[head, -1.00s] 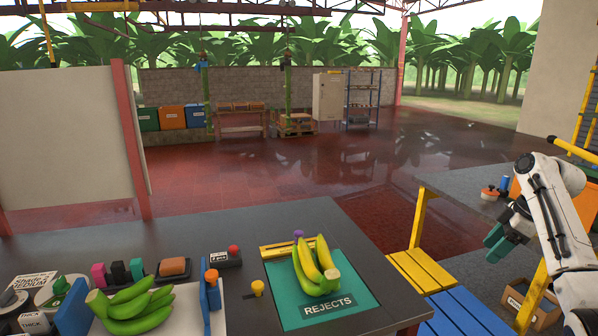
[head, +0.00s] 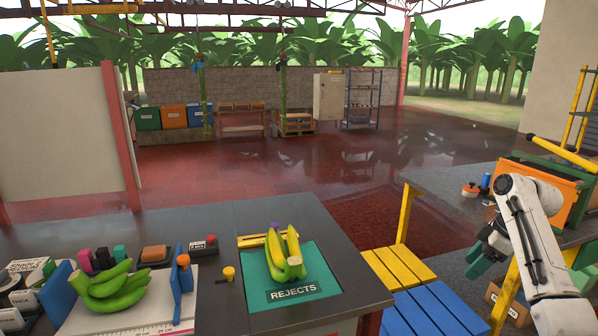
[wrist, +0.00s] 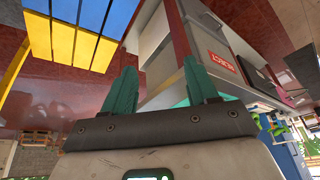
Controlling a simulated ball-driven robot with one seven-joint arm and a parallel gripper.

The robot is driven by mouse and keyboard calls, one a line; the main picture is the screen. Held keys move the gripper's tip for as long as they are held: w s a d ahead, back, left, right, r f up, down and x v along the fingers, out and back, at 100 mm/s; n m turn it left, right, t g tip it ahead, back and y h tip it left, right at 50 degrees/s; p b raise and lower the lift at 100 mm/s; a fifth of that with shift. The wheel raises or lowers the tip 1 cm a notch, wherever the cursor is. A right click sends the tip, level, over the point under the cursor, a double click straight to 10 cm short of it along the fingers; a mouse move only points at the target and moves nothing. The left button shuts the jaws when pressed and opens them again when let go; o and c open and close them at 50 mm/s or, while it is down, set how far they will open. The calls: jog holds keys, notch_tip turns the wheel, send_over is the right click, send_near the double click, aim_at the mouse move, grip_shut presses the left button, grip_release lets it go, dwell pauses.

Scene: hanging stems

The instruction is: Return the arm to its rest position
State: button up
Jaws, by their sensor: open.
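My gripper (head: 481,259) has teal fingers and hangs at the right of the head view, beyond the yellow and blue slatted platform. In the wrist view my gripper (wrist: 163,88) shows its two teal fingers apart, with nothing between them. My white arm is bent, coming up from the lower right of the head view. The gripper touches nothing that I can see.
A dark counter (head: 345,270) holds a green REJECTS mat (head: 308,291) with yellow bananas (head: 287,256), and green bananas (head: 108,287) on a tray. The slatted platform (head: 440,312) stands beside it. An orange crate (head: 553,187) is on the right table. The red floor behind is open.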

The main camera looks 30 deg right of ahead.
jog(key=a+f+m, duration=0.1)
jog(key=a+f, duration=0.5)
jog(key=a, duration=0.3)
jog(key=w+a+f+m+g, duration=0.1)
jog(key=a+f, duration=0.5)
jog(key=a, duration=0.3)
jog(key=a+f, duration=0.6)
jog(key=a, duration=0.3)
jog(key=s+a+f+m+g, duration=0.15)
jog(key=s+a+f, duration=0.35)
jog(key=s+a, duration=0.6)
jog(key=s+a+r+m+h, duration=0.1)
jog(key=s+a+m+h, duration=0.1)
jog(key=s, duration=1.1)
jog(key=shift+a+m+h, duration=0.15)
jog(key=shift+m+h, duration=0.25)
jog(key=shift+m, duration=0.05)
